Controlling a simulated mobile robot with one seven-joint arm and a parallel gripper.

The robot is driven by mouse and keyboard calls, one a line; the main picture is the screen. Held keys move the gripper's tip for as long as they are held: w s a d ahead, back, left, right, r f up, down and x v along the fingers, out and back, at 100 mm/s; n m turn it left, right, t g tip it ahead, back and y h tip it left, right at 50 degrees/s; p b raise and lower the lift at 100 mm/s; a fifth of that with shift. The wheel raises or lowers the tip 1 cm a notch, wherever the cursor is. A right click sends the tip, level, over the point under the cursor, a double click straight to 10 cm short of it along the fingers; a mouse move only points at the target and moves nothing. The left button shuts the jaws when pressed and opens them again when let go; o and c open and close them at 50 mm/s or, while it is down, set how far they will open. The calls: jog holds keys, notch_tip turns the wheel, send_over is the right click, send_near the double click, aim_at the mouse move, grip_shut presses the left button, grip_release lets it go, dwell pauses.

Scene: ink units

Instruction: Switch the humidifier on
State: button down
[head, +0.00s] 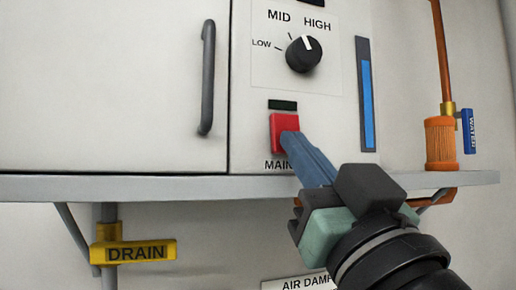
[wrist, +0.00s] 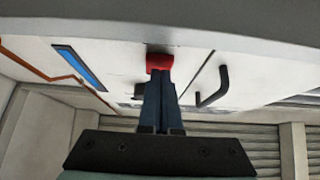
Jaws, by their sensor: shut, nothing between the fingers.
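The humidifier is a white cabinet (head: 115,80) on a grey shelf, with a control panel on its right part. A red MAIN switch (head: 283,131) sits low on that panel under a small dark green window (head: 283,105), which looks unlit. My gripper (head: 296,138) is shut, and its blue-grey fingertips are at the lower right part of the switch. In the wrist view the fingertips (wrist: 158,82) meet the red switch (wrist: 160,62). I cannot tell how firmly they press. The fingers partly hide the MAIN label.
A black knob (head: 303,54) points near HIGH above the switch. A blue level strip (head: 367,95) is to its right. The grey shelf edge (head: 150,187) runs just below the panel. A yellow DRAIN handle (head: 135,251) and an orange filter (head: 439,143) flank my arm.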

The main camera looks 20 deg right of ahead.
dwell(0.4)
jog(key=b, duration=0.2)
jog(key=t+b, duration=0.1)
jog(key=shift+w+f+t+b, duration=0.2)
jog(key=shift+w+t+b, duration=0.1)
jog(key=shift+w+b, duration=0.1)
